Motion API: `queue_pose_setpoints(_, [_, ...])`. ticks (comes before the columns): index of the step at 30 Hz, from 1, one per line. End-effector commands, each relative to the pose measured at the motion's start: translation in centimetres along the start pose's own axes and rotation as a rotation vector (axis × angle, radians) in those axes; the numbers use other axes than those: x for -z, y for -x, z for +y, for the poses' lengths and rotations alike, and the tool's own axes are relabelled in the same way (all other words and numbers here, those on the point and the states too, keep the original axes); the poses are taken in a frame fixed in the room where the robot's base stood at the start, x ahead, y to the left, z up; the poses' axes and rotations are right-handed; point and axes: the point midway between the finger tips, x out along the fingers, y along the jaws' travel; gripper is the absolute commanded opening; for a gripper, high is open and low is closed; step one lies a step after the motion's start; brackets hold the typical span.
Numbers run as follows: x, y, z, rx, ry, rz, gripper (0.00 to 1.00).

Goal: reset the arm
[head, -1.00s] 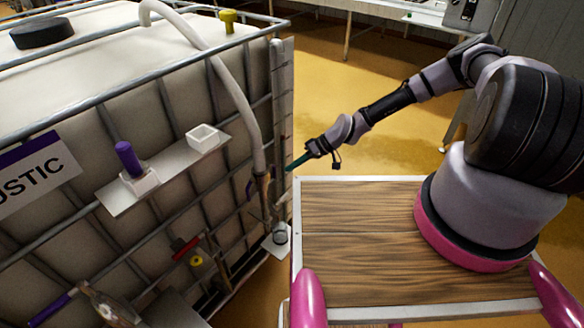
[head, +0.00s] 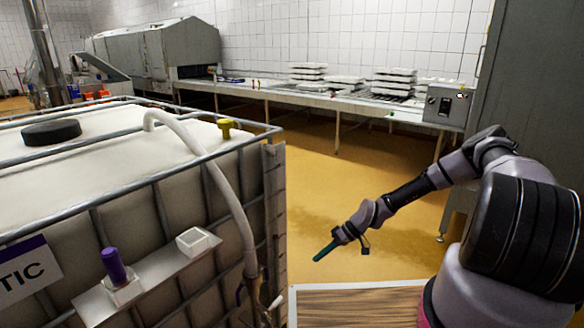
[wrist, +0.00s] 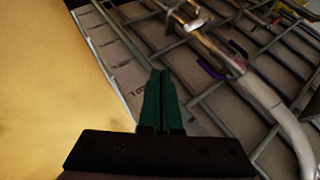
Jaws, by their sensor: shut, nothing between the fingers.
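My gripper (head: 326,250) is at the end of my outstretched arm in the head view, over the yellow floor and beyond the wooden tabletop (head: 362,308). Its green fingers are shut with nothing between them. In the wrist view the closed fingers (wrist: 162,95) point towards the caged tank, apart from its bars as far as I can tell.
A white caged tank (head: 110,158) with a pale hose (head: 228,195) fills the left. A long metal bench (head: 340,102) stands behind. The yellow floor (head: 345,185) between is clear.

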Motion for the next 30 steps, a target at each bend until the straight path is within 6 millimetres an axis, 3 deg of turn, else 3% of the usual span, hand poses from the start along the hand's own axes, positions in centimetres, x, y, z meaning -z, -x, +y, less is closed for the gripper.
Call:
queue_pose_setpoints(8, [1.3, 9.7, -1.3, -0.172, -0.039, -0.181, 0.00])
queue_pose_setpoints(17, [3.6, 21.0, -5.3, -0.409, -0.145, -0.278, 0.00])
queue_pose_setpoints(23, [5.3, 28.2, -9.8, -0.572, -0.234, -0.268, 0.00])
queue_pose_setpoints(30, [6.6, 35.8, -16.8, -0.743, -0.350, -0.173, 0.00])
